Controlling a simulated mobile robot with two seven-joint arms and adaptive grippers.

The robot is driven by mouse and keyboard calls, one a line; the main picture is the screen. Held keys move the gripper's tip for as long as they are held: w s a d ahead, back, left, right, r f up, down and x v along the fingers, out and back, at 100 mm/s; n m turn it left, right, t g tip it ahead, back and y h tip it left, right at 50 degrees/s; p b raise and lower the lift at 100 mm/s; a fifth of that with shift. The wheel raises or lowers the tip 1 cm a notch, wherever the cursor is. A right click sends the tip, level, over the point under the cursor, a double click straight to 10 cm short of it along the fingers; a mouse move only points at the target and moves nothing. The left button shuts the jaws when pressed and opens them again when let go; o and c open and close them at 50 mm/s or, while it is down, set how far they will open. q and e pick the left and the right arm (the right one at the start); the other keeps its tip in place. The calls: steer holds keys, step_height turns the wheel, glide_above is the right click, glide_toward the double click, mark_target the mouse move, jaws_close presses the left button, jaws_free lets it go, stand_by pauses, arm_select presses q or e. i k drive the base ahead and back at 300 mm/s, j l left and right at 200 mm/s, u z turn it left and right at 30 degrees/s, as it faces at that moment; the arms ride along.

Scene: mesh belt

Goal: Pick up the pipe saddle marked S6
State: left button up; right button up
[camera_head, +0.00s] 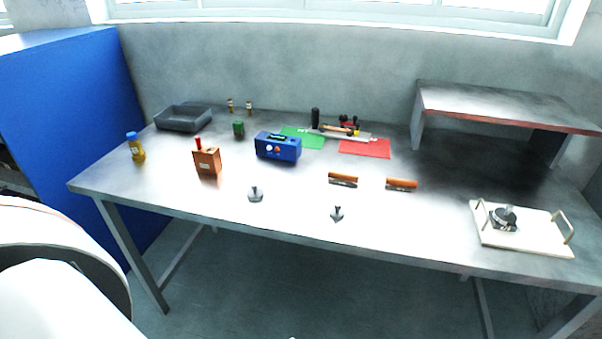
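Two small grey metal pieces that look like pipe saddles lie near the front edge of the metal table: one left of centre (255,195) and one a little to its right and nearer the edge (337,214). A third grey piece (505,216), larger and darker, sits on a white tray with handles (530,243) at the right. No marking S6 is readable on any of them at this size. Neither of my grippers is in view.
A raised shelf (505,105) covers the back right. The front strip between saddles and tray is clear.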

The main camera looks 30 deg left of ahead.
mark_target(344, 179)
steer(key=u, duration=0.7)
